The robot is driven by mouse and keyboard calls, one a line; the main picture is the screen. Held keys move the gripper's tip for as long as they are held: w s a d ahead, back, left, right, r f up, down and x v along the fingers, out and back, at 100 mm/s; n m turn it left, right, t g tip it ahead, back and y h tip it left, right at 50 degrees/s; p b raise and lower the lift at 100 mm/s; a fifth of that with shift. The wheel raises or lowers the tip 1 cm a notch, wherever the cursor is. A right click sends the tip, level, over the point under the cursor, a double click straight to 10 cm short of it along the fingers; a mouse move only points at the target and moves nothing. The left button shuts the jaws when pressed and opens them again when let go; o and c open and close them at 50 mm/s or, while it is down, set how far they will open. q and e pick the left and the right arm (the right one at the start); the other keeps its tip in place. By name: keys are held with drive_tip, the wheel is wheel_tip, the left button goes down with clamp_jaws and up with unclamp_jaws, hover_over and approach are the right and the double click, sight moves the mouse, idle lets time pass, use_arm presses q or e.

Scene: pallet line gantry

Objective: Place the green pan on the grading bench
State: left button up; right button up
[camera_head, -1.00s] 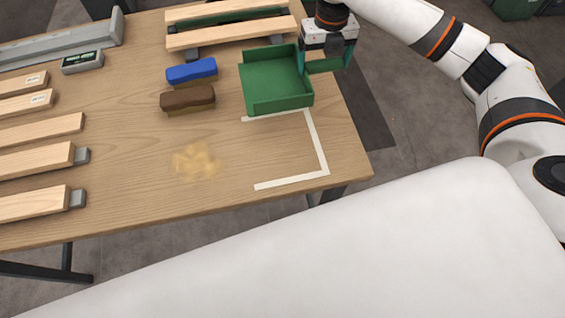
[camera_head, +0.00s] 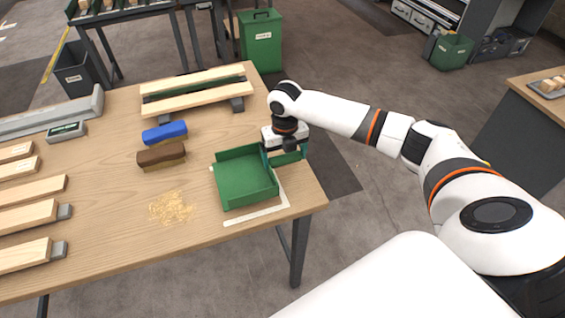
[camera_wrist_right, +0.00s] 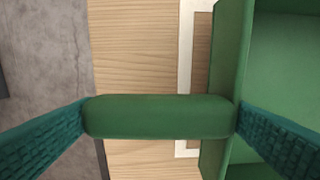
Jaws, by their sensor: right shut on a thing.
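The green pan (camera_head: 246,184) is at the right front part of the wooden bench (camera_head: 120,216), open side up and about level. It lies over or within a white tape outline (camera_head: 257,215); I cannot tell whether it touches the bench top. My right gripper (camera_head: 285,153) is shut on the pan's handle at the bench's right edge. In the right wrist view the green handle (camera_wrist_right: 158,116) spans between the teal finger pads, and the pan wall (camera_wrist_right: 222,70) is at the right. My left gripper is out of view.
A sawdust patch (camera_head: 172,208), brown brush (camera_head: 161,155) and blue brush (camera_head: 164,133) lie left of the pan. A slatted wooden stand (camera_head: 195,93) is behind. Wooden blocks (camera_head: 28,216) line the left. A green bin (camera_head: 261,40) stands beyond; another bench (camera_head: 540,105) is far right.

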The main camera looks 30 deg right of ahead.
sight(285, 164)
wheel_tip(285, 164, down, 2)
drive_tip(key=shift+s+a+f, duration=0.1)
drive_tip(key=shift+f, duration=0.4)
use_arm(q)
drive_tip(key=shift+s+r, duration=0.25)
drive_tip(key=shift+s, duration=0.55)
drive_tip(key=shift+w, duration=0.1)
use_arm(e)
drive_tip(key=shift+f, duration=0.1)
drive_tip(key=o, duration=1)
drive_tip(key=shift+o, duration=0.2)
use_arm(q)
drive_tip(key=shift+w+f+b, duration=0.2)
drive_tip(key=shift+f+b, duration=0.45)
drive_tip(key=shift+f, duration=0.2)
use_arm(e)
wheel_tip(285, 164, up, 12)
drive_tip(key=shift+r, duration=0.1)
